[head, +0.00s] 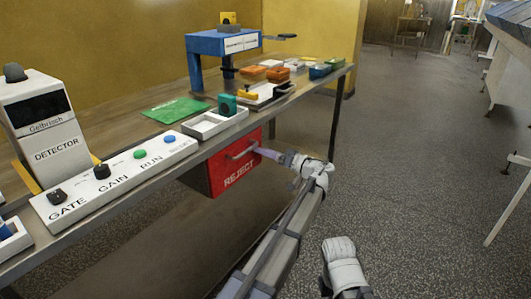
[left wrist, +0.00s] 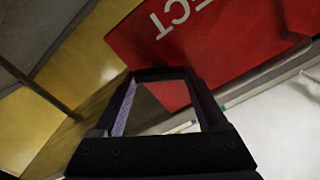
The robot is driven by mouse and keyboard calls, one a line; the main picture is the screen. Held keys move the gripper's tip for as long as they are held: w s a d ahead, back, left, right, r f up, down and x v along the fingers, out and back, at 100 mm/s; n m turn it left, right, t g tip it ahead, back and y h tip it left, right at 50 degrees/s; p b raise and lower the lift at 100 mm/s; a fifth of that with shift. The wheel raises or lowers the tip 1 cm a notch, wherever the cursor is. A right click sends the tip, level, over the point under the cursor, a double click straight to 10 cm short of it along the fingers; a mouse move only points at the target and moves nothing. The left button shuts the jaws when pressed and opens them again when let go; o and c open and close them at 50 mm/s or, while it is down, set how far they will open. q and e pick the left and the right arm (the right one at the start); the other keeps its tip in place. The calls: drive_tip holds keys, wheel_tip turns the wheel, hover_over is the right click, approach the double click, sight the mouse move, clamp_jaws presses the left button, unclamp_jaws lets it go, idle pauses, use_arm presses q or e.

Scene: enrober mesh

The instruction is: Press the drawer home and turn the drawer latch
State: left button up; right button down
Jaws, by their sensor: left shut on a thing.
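The red drawer front marked REJECT (head: 236,174) hangs under the long bench, with the dark side of its box visible at the left. How far out it stands is hard to tell. A grey bar handle (head: 240,153) crosses its upper part. My left gripper (head: 261,151) is at the handle's right end, shut on it; the fingertip contact is small and partly hidden. In the left wrist view, the red front (left wrist: 225,45) fills the top, behind the fingers (left wrist: 160,78). I cannot make out a separate latch. My right gripper is not in view.
The bench top (head: 165,148) above the drawer holds a detector (head: 45,125), a button panel (head: 115,178), white trays (head: 215,122) and a blue stand (head: 222,50). A bench leg (head: 334,120) stands to the right. The floor (head: 420,170) at right is clear.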

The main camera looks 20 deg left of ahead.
use_arm(q)
drive_tip(key=m, duration=1.1)
drive_tip(key=shift+w+f, duration=0.15)
drive_tip(key=shift+f, duration=0.05)
drive_tip(key=shift+m, duration=0.5)
drive_tip(key=o, duration=1.3)
drive_tip(key=v, duration=0.8)
